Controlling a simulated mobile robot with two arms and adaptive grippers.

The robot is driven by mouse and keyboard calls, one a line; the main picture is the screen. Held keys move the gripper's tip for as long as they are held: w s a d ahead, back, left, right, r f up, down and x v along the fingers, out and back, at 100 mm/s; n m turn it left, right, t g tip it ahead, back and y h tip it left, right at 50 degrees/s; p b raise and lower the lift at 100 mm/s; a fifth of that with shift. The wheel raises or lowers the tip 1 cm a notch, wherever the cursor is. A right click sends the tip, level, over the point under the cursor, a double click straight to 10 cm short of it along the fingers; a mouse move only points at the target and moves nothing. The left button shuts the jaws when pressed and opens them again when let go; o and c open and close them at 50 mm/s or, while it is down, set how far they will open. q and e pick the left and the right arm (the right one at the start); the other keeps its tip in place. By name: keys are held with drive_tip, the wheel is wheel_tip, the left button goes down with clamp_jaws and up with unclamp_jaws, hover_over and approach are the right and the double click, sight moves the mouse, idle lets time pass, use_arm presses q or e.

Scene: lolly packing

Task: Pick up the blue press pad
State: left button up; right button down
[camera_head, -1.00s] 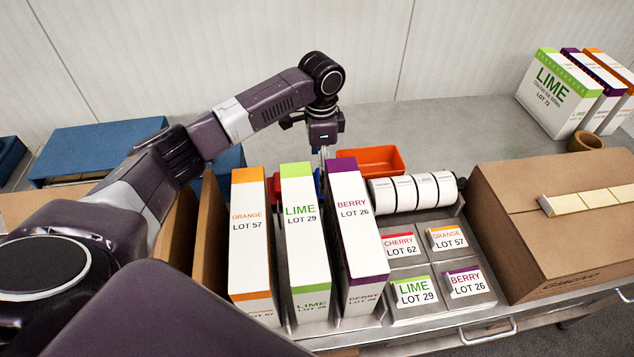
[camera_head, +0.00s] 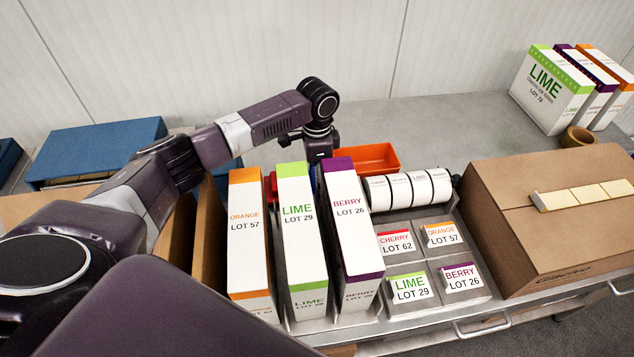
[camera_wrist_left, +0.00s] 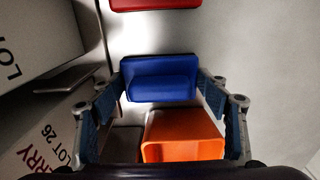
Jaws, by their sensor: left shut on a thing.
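The blue press pad (camera_wrist_left: 158,80) sits between the two fingers of my left gripper (camera_wrist_left: 160,88) in the left wrist view. The fingers are shut on its two sides. In the head view my left wrist is low behind the lime carton (camera_head: 301,225) and the berry carton (camera_head: 350,220), which hide the fingertips and nearly all of the pad. I cannot tell whether the pad still touches the surface below. My right gripper is not in view.
A red pad (camera_wrist_left: 155,4) lies beyond the blue one. An orange bin (camera_head: 366,158) is close beside my left gripper. An orange carton (camera_head: 249,230) stands left of the lime one. White label rolls (camera_head: 410,189) and a cardboard box (camera_head: 560,215) are to the right.

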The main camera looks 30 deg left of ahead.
use_arm(q)
drive_tip(key=c, duration=0.3)
drive_tip(key=shift+r, duration=0.15)
drive_tip(key=shift+w+r, duration=0.1)
drive_tip(key=shift+r, duration=0.15)
wheel_tip(320, 180, up, 19)
drive_tip(key=b, duration=0.1)
drive_tip(key=shift+r, duration=0.15)
